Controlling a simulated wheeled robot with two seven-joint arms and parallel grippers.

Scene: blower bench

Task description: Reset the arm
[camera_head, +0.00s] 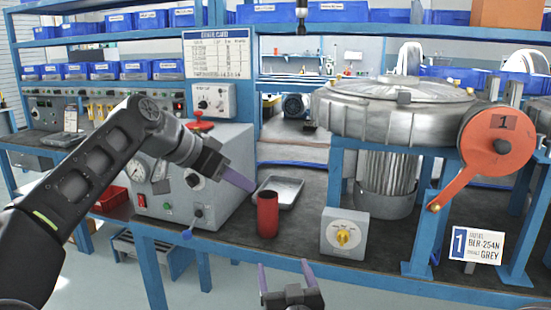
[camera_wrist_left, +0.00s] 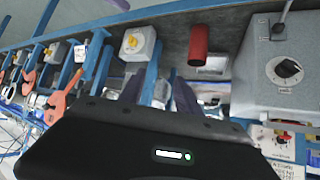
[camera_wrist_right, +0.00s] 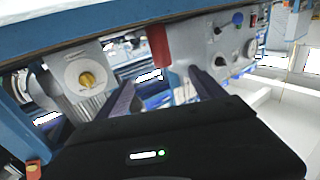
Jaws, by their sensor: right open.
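My left arm reaches in from the left in the head view, bent at the elbow. Its gripper (camera_head: 238,180) is above the bench in front of the grey control box, pointing toward the right. My right gripper (camera_head: 287,275) is at the bottom centre of the head view, in front of the bench edge and pointing up in the picture. Its fingers are spread and empty, as the right wrist view (camera_wrist_right: 163,90) also shows.
A red cylinder (camera_head: 267,216) stands on the bench near the left gripper, with a metal tray (camera_head: 286,189) behind it. The grey control box (camera_head: 225,165) is left. A grey box with a yellow knob (camera_head: 344,247) and a large metal blower (camera_head: 385,115) with a red lever (camera_head: 480,155) are right.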

